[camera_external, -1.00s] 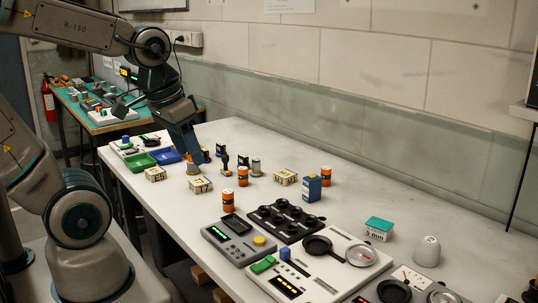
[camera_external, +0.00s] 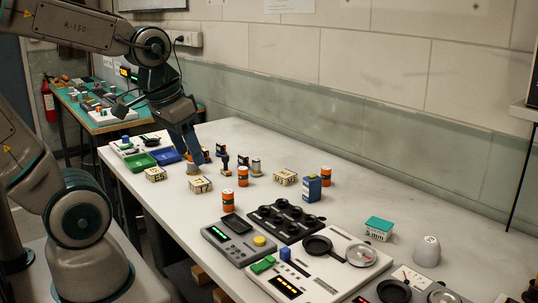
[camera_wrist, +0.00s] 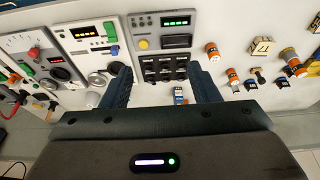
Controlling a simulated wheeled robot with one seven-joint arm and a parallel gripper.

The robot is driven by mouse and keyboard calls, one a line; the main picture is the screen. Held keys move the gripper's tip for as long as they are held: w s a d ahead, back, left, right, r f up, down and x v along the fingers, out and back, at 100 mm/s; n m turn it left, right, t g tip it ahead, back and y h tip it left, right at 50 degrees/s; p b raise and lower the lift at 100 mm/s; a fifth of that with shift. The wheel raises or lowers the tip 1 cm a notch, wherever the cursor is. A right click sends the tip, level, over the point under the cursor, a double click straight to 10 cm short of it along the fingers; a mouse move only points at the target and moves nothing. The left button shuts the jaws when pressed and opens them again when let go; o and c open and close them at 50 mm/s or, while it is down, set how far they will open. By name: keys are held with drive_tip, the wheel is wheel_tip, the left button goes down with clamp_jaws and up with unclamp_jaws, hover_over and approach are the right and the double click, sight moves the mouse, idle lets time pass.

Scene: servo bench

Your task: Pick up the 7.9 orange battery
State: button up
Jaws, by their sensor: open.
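Several orange batteries stand upright on the white bench. In the external view one (camera_external: 228,201) is near the grey meter box, one (camera_external: 242,176) just behind it, and one (camera_external: 326,176) by the blue box. Their labels are too small to read, so I cannot tell which is 7.9. In the wrist view I see orange batteries right of the fingers, one higher (camera_wrist: 211,50) and one lower (camera_wrist: 233,77). My gripper (camera_wrist: 160,77) is open and empty, its two dark fingers apart with the black holder beyond them. In the external view the arm hangs over the bench's far left part.
A blue box (camera_external: 312,189), a black holder (camera_external: 285,220), a grey meter box (camera_external: 238,240) and marked cream blocks (camera_external: 285,177) stand around the batteries. Green (camera_external: 143,161) and blue trays lie at the far left. The bench's back right strip is mostly clear.

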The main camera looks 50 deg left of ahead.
drive_tip(key=n+b, duration=0.1)
drive_tip(key=b, duration=0.2)
hover_over(326, 168)
drive_tip(key=s, duration=0.5)
wheel_tip(326, 168, down, 10)
drive_tip(key=shift+t, duration=0.4)
drive_tip(key=p+x, duration=0.1)
drive_tip(key=x, duration=0.3)
drive_tip(key=p+x, duration=0.1)
drive_tip(key=x, duration=0.3)
drive_tip(key=shift+w+a, duration=0.15)
drive_tip(key=shift+w, duration=0.15)
drive_tip(key=shift+s+p+x, duration=0.15)
drive_tip(key=shift+p+x, duration=0.45)
drive_tip(key=shift+x, duration=0.9)
drive_tip(key=shift+s+p+x, duration=0.1)
drive_tip(key=shift+p+x, duration=0.5)
drive_tip(key=shift+x, duration=0.85)
drive_tip(key=c, duration=1.1)
